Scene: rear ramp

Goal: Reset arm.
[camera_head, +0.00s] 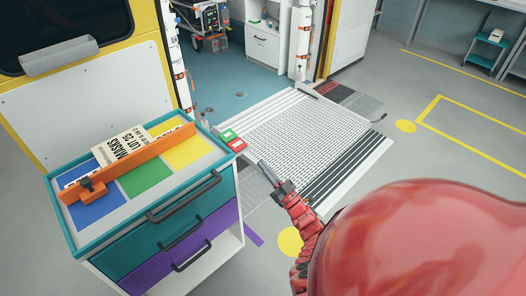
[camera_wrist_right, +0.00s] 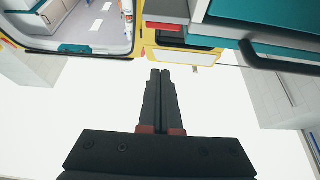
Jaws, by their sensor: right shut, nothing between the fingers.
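My right gripper (camera_head: 264,166) is at the end of a red arm that comes up from the bottom of the head view. It is held up in front of the ramp (camera_head: 310,125), just right of the cart's corner. In the right wrist view, its two dark fingers (camera_wrist_right: 160,76) lie together with nothing between them. My left gripper is not in view.
A teal and purple drawer cart (camera_head: 175,225) stands left of my right gripper. On it lie a masks pack (camera_head: 127,146) and an orange bar (camera_head: 130,163). A green button (camera_head: 227,135) and red button (camera_head: 237,145) sit by its far corner. Grey floor (camera_head: 440,140) at right is open.

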